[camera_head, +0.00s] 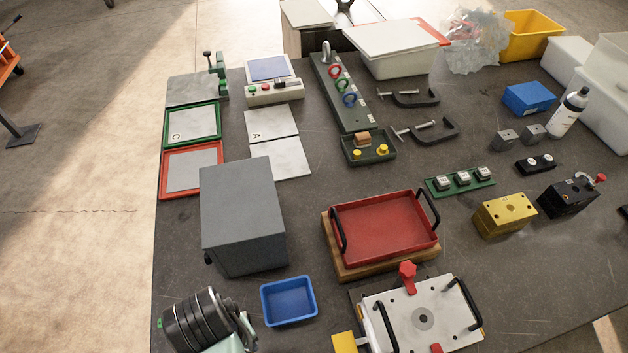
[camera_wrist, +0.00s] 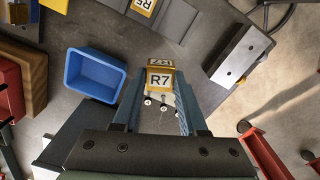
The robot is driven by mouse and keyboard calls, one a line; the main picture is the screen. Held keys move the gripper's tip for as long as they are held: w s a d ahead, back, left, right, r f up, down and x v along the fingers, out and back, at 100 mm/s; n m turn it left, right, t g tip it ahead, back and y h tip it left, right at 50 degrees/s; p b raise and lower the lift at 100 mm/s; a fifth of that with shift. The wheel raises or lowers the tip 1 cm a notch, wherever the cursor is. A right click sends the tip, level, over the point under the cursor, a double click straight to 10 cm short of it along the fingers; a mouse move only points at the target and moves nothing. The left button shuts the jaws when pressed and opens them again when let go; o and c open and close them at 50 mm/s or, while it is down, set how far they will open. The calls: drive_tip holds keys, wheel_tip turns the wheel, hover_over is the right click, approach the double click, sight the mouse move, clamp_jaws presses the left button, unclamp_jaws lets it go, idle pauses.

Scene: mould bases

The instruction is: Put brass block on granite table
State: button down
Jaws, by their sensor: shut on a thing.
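In the wrist view my gripper (camera_wrist: 160,88) is shut on a small brass-yellow block (camera_wrist: 160,80) with a white R7 label, taken as the brass block. Its lower part is hard to make out between the fingers. In the head view my dark ribbed wrist is at the lower left, and the fingertips and held block are hidden. The dark grey table (camera_head: 310,205), taken as the granite table, carries most objects. It also shows in the wrist view (camera_wrist: 190,25) around the block; I cannot tell whether the block touches it.
A blue bin (camera_head: 288,300) is close to my gripper; the wrist view shows it left of the fingers (camera_wrist: 95,75). A grey box (camera_head: 243,215) stands behind. A red tray (camera_head: 385,225), white mould plate (camera_head: 425,310) and yellow holed block (camera_head: 503,214) are to the right.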

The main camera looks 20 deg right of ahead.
drive_tip(key=shift+s+f, duration=0.15)
drive_tip(key=shift+s, duration=0.1)
wheel_tip(320, 180, down, 10)
drive_tip(key=shift+w+a+r+p, duration=0.1)
drive_tip(key=shift+r+p, duration=0.1)
drive_tip(key=shift+p, duration=0.35)
drive_tip(key=shift+f, duration=0.15)
drive_tip(key=shift+c, duration=2.2)
unclamp_jaws()
